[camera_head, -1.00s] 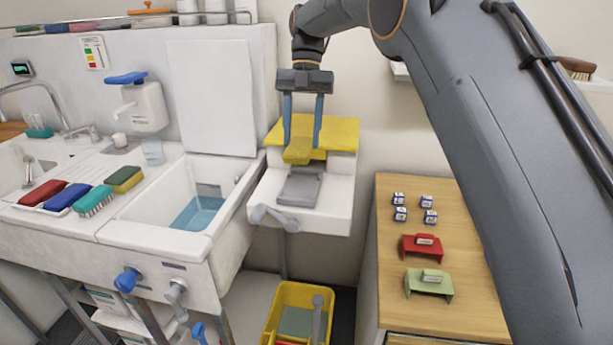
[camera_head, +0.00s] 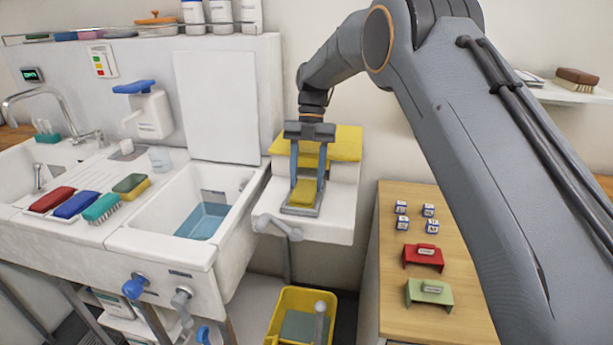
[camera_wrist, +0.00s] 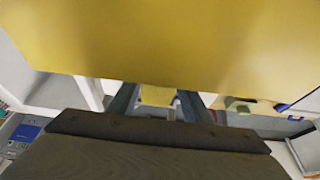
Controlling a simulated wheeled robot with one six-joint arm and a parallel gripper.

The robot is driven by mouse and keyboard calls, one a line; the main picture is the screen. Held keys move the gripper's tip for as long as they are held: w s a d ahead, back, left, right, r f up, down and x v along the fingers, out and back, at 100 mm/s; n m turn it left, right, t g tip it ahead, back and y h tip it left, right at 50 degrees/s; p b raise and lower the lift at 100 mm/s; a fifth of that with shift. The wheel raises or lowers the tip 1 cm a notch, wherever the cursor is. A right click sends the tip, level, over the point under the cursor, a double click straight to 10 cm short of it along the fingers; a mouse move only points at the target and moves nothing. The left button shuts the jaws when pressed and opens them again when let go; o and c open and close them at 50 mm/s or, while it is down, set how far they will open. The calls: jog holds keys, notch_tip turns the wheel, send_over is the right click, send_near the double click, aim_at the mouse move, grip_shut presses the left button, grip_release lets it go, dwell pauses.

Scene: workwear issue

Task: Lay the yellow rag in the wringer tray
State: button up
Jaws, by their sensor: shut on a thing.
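The yellow rag (camera_head: 304,193) is a small folded yellow piece, held between the two blue-grey fingers of my gripper (camera_head: 307,181). In the head view it overlaps the grey wringer tray (camera_head: 299,211), inside the tray's outline. I cannot tell whether it touches the tray floor. The tray lies on the white ledge of the wringer (camera_head: 334,228), in front of its yellow upper part (camera_head: 347,143). In the wrist view a small yellow patch, likely the rag (camera_wrist: 157,96), shows between the fingers (camera_wrist: 160,105), below a broad yellow surface that I cannot identify surely.
A sink basin (camera_head: 150,213) with blue water is left of the wringer. Red, blue and teal brushes (camera_head: 102,208) and a sponge lie on the drainer. A yellow bucket (camera_head: 286,300) stands below. A wooden cabinet (camera_head: 455,277) with small blocks and red and green holders is at right.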

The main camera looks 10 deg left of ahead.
jog(key=o, duration=1.1)
jog(key=shift+o, duration=0.2)
jog(key=b+v, duration=0.3)
jog(key=v, duration=0.9)
jog(key=shift+s+r, duration=0.1)
jog(key=shift+s, duration=0.05)
